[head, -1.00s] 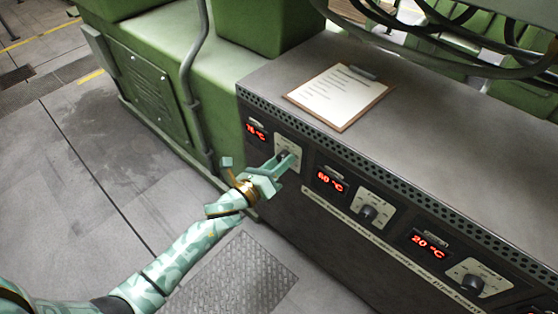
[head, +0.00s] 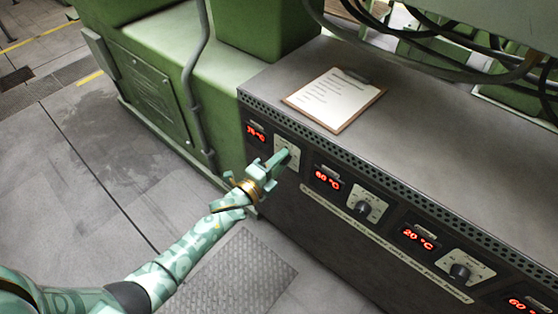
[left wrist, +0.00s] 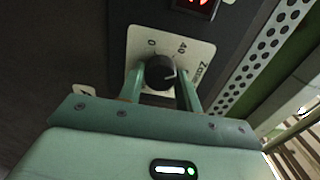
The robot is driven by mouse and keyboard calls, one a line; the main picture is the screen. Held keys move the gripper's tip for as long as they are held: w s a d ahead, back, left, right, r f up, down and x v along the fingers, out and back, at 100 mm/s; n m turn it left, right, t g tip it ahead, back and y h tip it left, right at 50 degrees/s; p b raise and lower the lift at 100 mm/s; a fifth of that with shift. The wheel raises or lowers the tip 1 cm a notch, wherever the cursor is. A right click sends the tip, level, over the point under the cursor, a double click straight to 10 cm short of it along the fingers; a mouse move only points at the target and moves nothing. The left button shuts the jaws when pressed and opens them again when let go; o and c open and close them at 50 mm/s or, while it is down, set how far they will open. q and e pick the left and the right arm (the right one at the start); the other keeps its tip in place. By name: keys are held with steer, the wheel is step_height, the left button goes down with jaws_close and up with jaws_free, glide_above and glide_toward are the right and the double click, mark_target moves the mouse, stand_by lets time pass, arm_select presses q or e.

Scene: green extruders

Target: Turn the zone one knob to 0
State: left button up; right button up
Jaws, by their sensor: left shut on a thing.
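The zone one knob is a round black knob (left wrist: 160,72) on a pale plate (left wrist: 193,52) marked 0 and 40, with "Zone" partly legible. A small white mark shows on the knob's lower right side, away from the 0. My left gripper (head: 282,157) is shut on this knob, one finger on each side of it in the left wrist view. In the head view the fingers hide most of the knob. The red display (head: 256,133) above left of it reads seventy-odd °C, last digit unclear. My right gripper is not in view.
Two more knobs (head: 362,208) (head: 460,272) sit along the dark panel to the right, under displays reading 60 °C (head: 327,179) and 20 °C (head: 418,239). A clipboard (head: 333,99) lies on the cabinet top. Cables hang at the upper right. Floor at left is clear.

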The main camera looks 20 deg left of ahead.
arm_select(q)
steer(key=shift+a+n+p, duration=0.15)
steer(key=shift+n+p, duration=1.75)
steer(key=shift+n, duration=7.1)
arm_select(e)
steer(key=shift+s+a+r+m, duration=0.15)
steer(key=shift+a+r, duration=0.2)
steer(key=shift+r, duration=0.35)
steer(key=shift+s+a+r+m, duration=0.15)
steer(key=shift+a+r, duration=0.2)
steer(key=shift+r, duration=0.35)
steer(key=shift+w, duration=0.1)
arm_select(q)
steer(key=o, duration=1)
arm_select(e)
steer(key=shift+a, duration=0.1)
